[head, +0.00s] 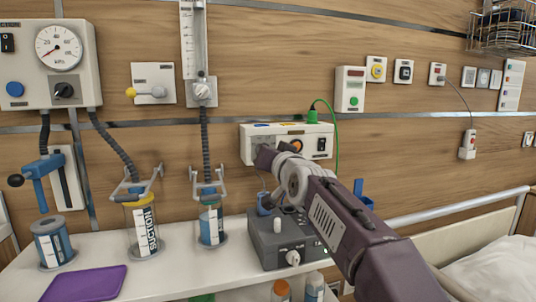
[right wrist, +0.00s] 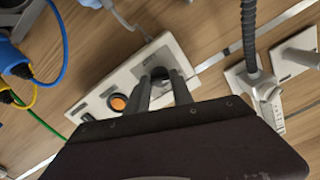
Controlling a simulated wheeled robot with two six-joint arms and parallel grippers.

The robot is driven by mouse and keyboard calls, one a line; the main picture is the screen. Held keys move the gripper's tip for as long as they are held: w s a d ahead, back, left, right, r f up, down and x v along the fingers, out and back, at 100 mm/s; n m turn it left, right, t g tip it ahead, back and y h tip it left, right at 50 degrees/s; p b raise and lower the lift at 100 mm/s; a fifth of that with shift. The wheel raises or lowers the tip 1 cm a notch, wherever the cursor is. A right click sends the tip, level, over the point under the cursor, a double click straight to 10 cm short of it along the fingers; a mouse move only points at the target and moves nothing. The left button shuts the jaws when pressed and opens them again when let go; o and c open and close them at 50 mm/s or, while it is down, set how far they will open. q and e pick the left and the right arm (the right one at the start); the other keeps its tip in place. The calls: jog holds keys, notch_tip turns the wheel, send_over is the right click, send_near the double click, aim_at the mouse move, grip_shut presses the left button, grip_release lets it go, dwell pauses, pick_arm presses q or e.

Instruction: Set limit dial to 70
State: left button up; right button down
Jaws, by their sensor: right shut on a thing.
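My right gripper (head: 272,153) reaches the front of the white wall panel (head: 318,130), at its left end. In the right wrist view its two fingers (right wrist: 162,92) are closed around a small dark round part (right wrist: 160,73) on that panel; the fingers hide most of it. Dials in view are a black knob (head: 63,90) under the round gauge (head: 58,47) at upper left, and a pale knob (head: 292,258) on the grey box (head: 270,238). I cannot read which is labelled as the limit dial, nor its setting. My left gripper is not in view.
An orange button (head: 297,145) and a black switch (head: 321,144) sit right of the gripper. A green cable (head: 333,112) loops from the panel's top. Suction jars (head: 143,225) and a purple pad (head: 85,284) stand on the white shelf. A bed rail (head: 460,208) is at right.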

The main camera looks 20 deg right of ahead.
jog(key=shift+f, duration=0.1)
dwell(0.3)
jog(key=c, duration=1.1)
grip_release()
jog(key=s, duration=0.9)
jog(key=shift+d+b, duration=0.15)
jog(key=shift+b, duration=0.15)
